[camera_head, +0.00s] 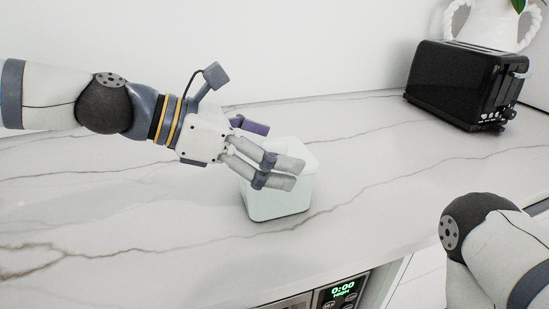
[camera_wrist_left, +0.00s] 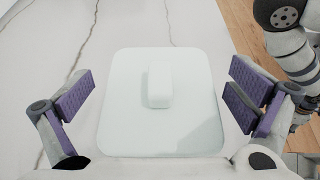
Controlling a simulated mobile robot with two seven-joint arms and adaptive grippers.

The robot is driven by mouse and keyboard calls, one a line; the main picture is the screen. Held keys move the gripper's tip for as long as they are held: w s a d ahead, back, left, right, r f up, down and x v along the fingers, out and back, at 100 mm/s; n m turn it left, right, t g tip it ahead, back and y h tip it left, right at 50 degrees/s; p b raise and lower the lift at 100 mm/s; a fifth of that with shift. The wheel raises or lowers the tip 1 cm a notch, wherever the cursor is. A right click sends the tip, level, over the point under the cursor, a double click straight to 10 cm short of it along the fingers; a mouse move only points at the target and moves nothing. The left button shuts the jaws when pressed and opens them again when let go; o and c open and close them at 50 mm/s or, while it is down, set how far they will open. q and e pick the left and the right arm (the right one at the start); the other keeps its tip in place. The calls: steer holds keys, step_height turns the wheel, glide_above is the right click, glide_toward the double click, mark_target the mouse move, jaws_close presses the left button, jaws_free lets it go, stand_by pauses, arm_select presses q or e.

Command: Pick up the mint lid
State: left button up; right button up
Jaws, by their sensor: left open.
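A pale mint, rounded-square container (camera_head: 278,207) stands upright on the marble counter in the head view, with its top partly hidden by my left gripper. In the left wrist view its mint lid (camera_wrist_left: 120,100) is seen from above, a rounded square with a raised oblong knob (camera_wrist_left: 159,84) in the middle. My left gripper (camera_head: 268,152) is open over the container. In the left wrist view its purple-padded fingers are spread on either side of the lid, with a gap at each side. Nothing is held. My right arm shows at the lower right, but its gripper is out of view.
A black toaster (camera_head: 465,84) stands at the back right of the counter (camera_head: 130,225), before a white vase (camera_head: 492,24). A microwave (camera_head: 338,293) with a green display sits below the front edge. The counter around the container is clear.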

arm_select(q)
steer(key=shift+r, duration=0.1)
steer(key=c, duration=1.2)
steer(key=shift+o, duration=0.2)
